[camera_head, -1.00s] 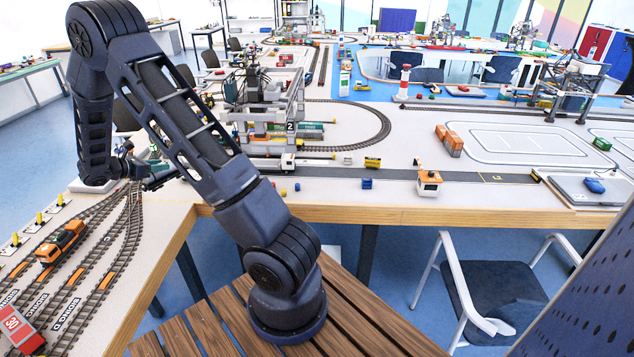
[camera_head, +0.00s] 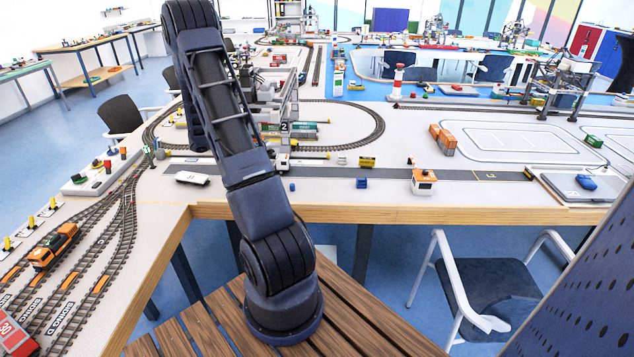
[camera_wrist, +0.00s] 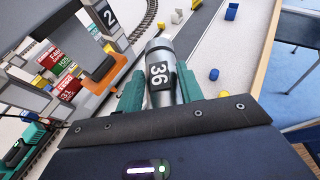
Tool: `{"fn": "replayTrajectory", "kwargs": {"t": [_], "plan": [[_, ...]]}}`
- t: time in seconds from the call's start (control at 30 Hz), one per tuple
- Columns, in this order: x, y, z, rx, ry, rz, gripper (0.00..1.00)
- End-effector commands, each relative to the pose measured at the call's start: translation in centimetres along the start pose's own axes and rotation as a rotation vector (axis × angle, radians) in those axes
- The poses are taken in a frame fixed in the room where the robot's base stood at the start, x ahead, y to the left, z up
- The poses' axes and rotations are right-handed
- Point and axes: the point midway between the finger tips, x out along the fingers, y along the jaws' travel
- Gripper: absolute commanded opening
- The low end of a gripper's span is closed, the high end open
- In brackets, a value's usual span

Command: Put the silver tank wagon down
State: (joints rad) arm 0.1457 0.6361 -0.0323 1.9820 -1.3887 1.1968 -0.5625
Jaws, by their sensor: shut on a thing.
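The silver tank wagon (camera_wrist: 157,48) shows in the wrist view, with a black band and a white 36 on it. My gripper (camera_wrist: 160,88) has its green fingers on both sides of the wagon and is shut on it. The wagon's lower side is hidden, and I cannot tell whether it touches the surface below. In the head view my own arm hides the gripper and the wagon.
The gantry crane marked 2 (camera_wrist: 97,45) stands close on the left in the wrist view. In the head view a white vehicle (camera_head: 192,178) stands on the grey lane. A white-and-orange vehicle (camera_head: 423,182) stands further right.

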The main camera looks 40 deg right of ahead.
Motion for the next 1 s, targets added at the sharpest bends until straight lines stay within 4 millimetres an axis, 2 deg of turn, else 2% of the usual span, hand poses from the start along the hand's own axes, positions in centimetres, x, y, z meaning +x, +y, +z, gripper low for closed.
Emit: {"fn": "replayTrajectory", "kwargs": {"t": [0.03,0.2,0.5,0.7,0.9,1.0], "plan": [[2.1,-0.7,0.7,0.009,0.000,-0.023,0.07],[8.1,-3.1,2.5,0.033,0.000,-0.082,0.07],[17.0,-7.9,5.1,0.071,0.000,-0.173,0.07],[20.8,-10.7,6.2,0.088,-0.001,-0.215,0.07],[22.8,-12.2,6.7,0.098,-0.001,-0.237,0.07],[23.3,-12.4,6.1,0.099,-0.001,-0.241,0.07]]}}
